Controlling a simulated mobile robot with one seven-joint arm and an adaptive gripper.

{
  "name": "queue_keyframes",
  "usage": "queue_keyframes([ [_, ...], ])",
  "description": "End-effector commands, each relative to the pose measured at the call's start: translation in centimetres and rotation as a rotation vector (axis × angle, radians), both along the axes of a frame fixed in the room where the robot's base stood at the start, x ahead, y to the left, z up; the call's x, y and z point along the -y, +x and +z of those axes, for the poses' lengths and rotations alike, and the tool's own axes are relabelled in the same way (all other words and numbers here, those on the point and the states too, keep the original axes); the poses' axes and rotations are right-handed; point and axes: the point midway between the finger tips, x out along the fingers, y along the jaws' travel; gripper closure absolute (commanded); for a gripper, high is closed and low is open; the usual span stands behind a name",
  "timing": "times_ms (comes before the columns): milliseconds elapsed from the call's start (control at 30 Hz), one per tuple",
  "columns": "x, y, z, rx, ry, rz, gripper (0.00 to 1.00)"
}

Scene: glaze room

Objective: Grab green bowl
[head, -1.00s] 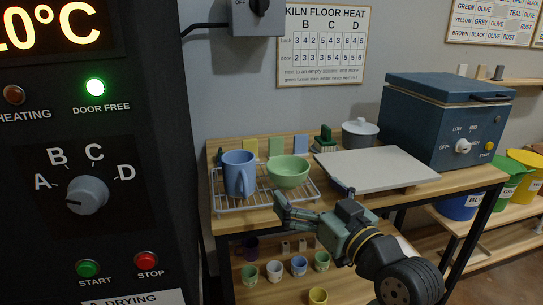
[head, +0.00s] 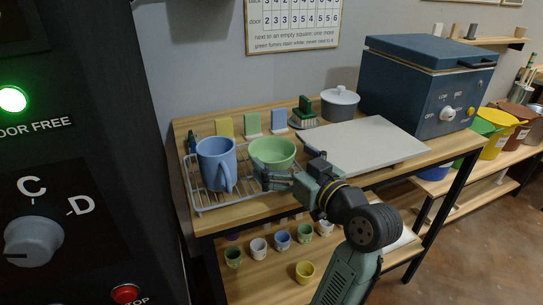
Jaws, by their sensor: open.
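The light green bowl (head: 272,151) stands upright on the wire rack (head: 199,203) on the wooden table, just right of a blue mug. My gripper (head: 262,178) is at the front of the bowl, with its fingers open and pointing left. The fingers overlap the bowl's lower front in the head view. I cannot tell whether they touch it. The bowl's lower right part is hidden behind my gripper.
The blue mug (head: 215,160) stands close on the left. A pale board (head: 365,142) lies to the right, before a blue kiln (head: 425,85). Colored tiles (head: 252,124), a brush (head: 304,112) and a lidded grey pot (head: 339,103) stand behind. Small cups (head: 283,240) sit on the lower shelf.

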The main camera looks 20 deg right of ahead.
Motion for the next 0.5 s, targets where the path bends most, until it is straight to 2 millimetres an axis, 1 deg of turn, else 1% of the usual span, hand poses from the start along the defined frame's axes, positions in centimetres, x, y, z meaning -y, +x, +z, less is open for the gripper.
queue_keyframes([
  [100,-0.8,1.8,0.4,-0.004,0.002,0.005,0.00],
  [233,-1.1,3.5,0.2,-0.001,0.002,0.002,0.00],
  [333,-1.3,4.1,0.0,-0.002,0.001,0.002,0.00],
  [500,-1.2,4.2,0.0,-0.001,0.000,0.000,0.00],
])
